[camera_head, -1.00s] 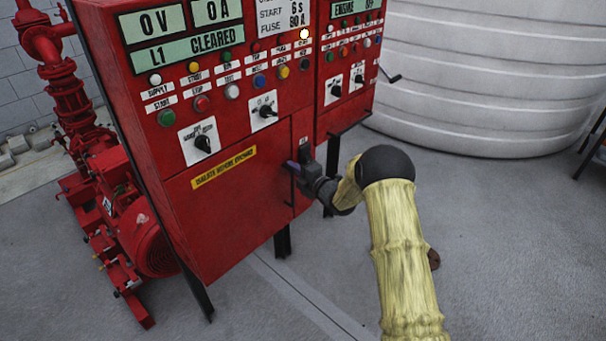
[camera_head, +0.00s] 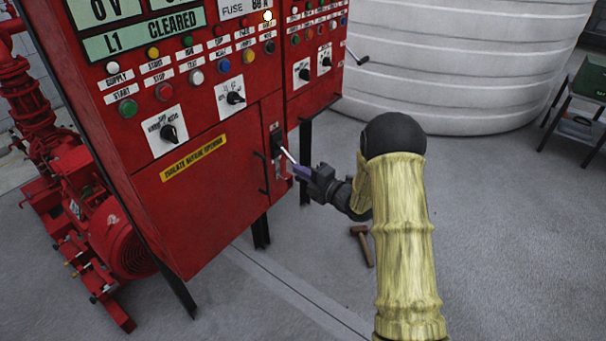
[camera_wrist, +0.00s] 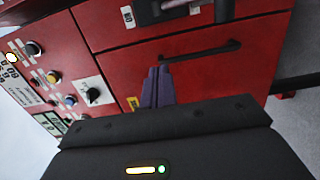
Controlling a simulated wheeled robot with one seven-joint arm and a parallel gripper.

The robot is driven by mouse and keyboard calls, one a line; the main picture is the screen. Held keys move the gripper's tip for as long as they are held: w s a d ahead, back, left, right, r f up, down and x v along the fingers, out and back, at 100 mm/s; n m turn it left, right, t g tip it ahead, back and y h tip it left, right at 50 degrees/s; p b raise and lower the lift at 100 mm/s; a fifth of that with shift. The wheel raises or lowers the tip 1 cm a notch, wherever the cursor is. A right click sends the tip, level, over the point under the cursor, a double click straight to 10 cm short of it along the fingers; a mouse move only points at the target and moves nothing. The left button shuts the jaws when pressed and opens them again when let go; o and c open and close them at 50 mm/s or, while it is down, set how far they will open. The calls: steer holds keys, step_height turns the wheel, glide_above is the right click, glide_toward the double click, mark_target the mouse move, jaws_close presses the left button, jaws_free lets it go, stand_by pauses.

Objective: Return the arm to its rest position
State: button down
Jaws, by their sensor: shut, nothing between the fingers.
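My arm reaches in from the right in the head view, and my gripper (camera_head: 298,170) has purple fingers and is shut and empty. It is in front of the red control cabinet (camera_head: 225,185), close to a switch (camera_head: 277,143) with a pale lever at the cabinet's right side. Whether the fingertips touch the lever's end I cannot tell. In the wrist view the shut purple fingers (camera_wrist: 157,86) point at the red cabinet door (camera_wrist: 200,75), below a black bar handle (camera_wrist: 200,50); a gap to the door is hard to judge.
A red pump (camera_head: 115,235) stands left of the cabinet. A large white ribbed tank (camera_head: 450,65) is behind at the right. A hammer (camera_head: 362,245) lies on the floor beside my arm. A dark stand (camera_head: 580,110) is at far right. Grey floor is open in front.

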steer(key=shift+s+d, duration=0.25)
steer(key=shift+d, duration=0.05)
steer(key=shift+w+a, duration=0.1)
steer(key=shift+w, duration=0.05)
steer(key=s+d+r+m+g+h, duration=0.35)
steer(key=s+d+m+h, duration=0.65)
steer(key=m, duration=0.6)
steer(key=s+m+g+h, duration=0.2)
steer(key=s+m+g, duration=0.65)
steer(key=s, duration=1.25)
step_height(320, 180, up, 17)
steer(key=a+m+t+p, duration=0.1)
steer(key=m+p, duration=0.1)
steer(key=p, duration=1.5)
steer(key=shift+s, duration=0.3)
